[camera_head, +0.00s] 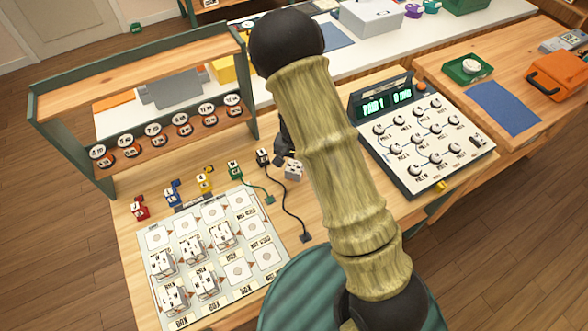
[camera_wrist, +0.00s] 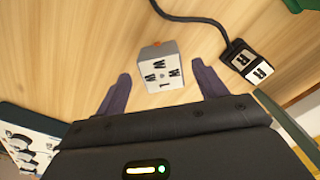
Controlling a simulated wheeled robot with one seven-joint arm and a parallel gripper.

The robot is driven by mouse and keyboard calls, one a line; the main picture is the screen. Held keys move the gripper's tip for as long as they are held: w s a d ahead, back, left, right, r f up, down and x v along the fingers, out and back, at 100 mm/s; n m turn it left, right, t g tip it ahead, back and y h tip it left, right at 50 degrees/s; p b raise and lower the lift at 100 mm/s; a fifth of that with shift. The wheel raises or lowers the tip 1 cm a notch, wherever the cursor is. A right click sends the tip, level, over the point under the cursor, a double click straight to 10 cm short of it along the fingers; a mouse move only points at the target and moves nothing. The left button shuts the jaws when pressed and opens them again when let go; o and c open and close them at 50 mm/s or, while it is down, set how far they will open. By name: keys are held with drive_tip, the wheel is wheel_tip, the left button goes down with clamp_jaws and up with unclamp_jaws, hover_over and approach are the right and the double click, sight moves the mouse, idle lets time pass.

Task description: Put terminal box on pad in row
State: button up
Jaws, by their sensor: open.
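A small white terminal box (camera_head: 293,170) with black lettering stands on the wooden table beside my arm in the head view. In the wrist view the terminal box (camera_wrist: 161,66) lies just beyond and between the two open fingers of my gripper (camera_wrist: 161,88), apparently not held. My arm hides most of the gripper in the head view. The printed pad sheet (camera_head: 280,264) lies at the front left of the table. Several white boxes, such as one box (camera_head: 222,235), stand on its pads. Some pads, such as one pad (camera_head: 239,271), are bare.
A black plug with a cable (camera_head: 263,158) stands close to the box, and shows at right in the wrist view (camera_wrist: 252,66). A dial console (camera_head: 420,135) stands right; a shelf with dials (camera_head: 170,128) stands left.

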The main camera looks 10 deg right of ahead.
sight(294, 166)
wheel_tip(294, 166, down, 2)
drive_tip(key=shift+a+f, duration=0.1)
drive_tip(key=shift+f, duration=0.05)
idle(0.4)
drive_tip(key=c, duration=1.2)
drive_tip(key=shift+o, duration=0.2)
wheel_tip(294, 166, up, 10)
drive_tip(key=shift+r, duration=0.1)
